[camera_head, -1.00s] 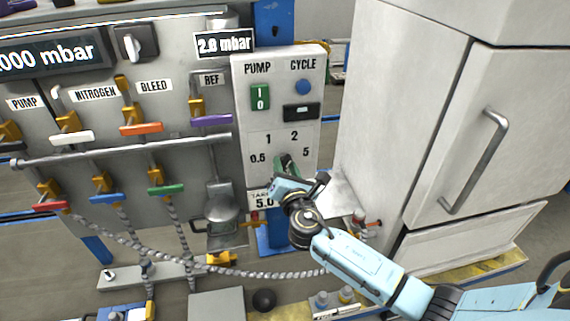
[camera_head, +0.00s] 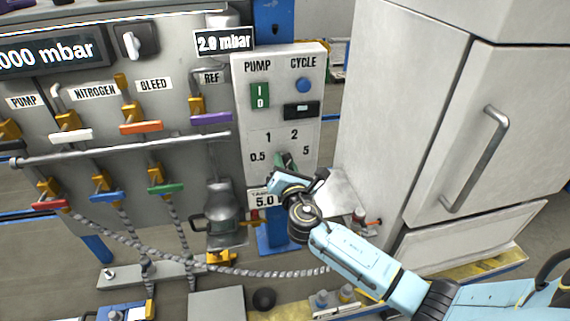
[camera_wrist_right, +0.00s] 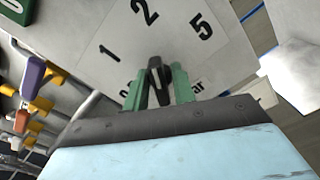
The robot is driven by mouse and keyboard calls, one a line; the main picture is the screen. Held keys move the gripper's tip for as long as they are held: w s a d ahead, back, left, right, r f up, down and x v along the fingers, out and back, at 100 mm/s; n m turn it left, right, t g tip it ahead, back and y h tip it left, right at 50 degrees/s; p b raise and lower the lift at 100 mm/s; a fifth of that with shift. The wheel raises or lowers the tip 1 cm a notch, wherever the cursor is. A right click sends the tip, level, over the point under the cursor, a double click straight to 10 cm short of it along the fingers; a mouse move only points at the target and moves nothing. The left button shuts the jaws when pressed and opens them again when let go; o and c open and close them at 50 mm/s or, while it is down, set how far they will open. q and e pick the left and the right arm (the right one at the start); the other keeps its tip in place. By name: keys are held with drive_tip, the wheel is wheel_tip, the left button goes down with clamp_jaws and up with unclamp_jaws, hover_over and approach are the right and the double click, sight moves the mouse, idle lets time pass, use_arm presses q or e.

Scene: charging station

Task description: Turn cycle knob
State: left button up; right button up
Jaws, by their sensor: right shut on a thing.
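The cycle knob (camera_wrist_right: 155,82) is a dark knob with a pale pointer line, set in a dial marked 0.5, 1, 2 and 5. In the right wrist view it stands between the green fingers of my right gripper (camera_wrist_right: 159,88), which is shut on it. In the head view my right gripper (camera_head: 286,164) reaches the dial on the white control panel (camera_head: 316,110), and its hand hides most of the knob. The pointer's exact mark is hard to tell. A label below reads 5.0, partly hidden. My left gripper is not in view.
Coloured valve handles and a horizontal rail fill the left. A white cabinet (camera_head: 455,120) stands close on the right.

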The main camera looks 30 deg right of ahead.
drive_tip(key=m+b, duration=0.1)
drive_tip(key=m, duration=0.1)
drive_tip(key=shift+f+m+b, duration=0.15)
drive_tip(key=shift+m+b, duration=0.15)
drive_tip(key=shift+b, duration=0.05)
drive_tip(key=m+b, duration=0.1)
drive_tip(key=m, duration=0.2)
drive_tip(key=shift+m+b, duration=0.3)
drive_tip(key=shift+b, duration=0.1)
drive_tip(key=m+b, duration=0.2)
drive_tip(key=m, duration=0.3)
drive_tip(key=shift+m, duration=0.3)
drive_tip(key=o, duration=0.7)
drive_tip(key=b+v, duration=0.1)
drive_tip(key=v, duration=1.2)
drive_tip(key=shift+s, duration=0.2)
